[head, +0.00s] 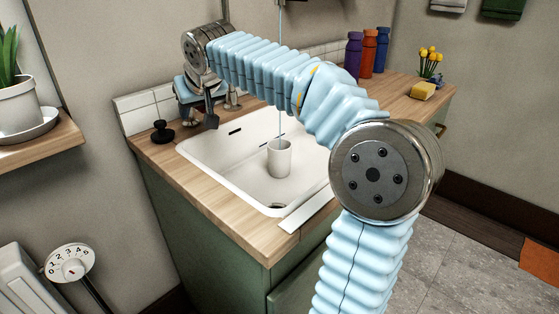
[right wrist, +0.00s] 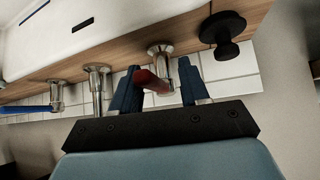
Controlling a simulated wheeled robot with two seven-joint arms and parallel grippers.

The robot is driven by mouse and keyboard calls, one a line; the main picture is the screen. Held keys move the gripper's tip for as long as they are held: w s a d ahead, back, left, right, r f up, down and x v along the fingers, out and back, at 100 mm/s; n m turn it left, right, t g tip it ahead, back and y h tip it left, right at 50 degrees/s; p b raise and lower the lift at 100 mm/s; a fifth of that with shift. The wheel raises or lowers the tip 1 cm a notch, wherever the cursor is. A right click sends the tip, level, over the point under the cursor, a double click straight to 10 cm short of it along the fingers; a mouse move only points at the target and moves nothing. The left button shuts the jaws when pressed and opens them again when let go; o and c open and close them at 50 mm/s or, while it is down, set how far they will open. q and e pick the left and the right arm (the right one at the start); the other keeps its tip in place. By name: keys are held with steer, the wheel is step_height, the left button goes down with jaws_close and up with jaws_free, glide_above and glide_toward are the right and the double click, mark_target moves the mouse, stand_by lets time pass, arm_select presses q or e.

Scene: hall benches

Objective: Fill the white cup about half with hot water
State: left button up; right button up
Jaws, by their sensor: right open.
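The white cup (head: 280,158) stands upright in the white sink (head: 225,150). A thin pale-blue stream of water (head: 280,128) runs down into it from above, partly hidden behind my right arm. The water level inside cannot be seen. My right gripper (head: 208,116) is at the back left of the sink by the wall. In the right wrist view, its two blue fingers (right wrist: 158,75) are open, one on each side of the red lever (right wrist: 153,81) of a chrome tap (right wrist: 161,56). Contact with the lever cannot be told. My left gripper is out of view.
A black plug-like knob (head: 162,132) stands on the wooden counter left of the sink. Another chrome fitting (right wrist: 97,82) and a blue bar (right wrist: 25,108) show in the wrist view. Bottles (head: 368,52), flowers (head: 430,62) and a yellow sponge (head: 423,90) stand at the right.

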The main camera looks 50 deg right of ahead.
steer(key=shift+w+a+m+h, duration=0.1)
steer(key=shift+a+m+h, duration=0.2)
steer(key=shift+m, duration=0.2)
steer(key=shift+w+a+m+g+h, duration=0.15)
steer(key=shift+m+g+h, duration=0.15)
steer(key=shift+s+d+n+y+p, duration=0.25)
steer(key=shift+d+n+y+p, duration=0.1)
steer(key=shift+d+n+y, duration=0.35)
steer(key=shift+s+d+n+t+y, duration=0.15)
steer(key=shift+n+t+y, duration=0.25)
steer(key=shift+n, duration=0.4)
stand_by(3.4)
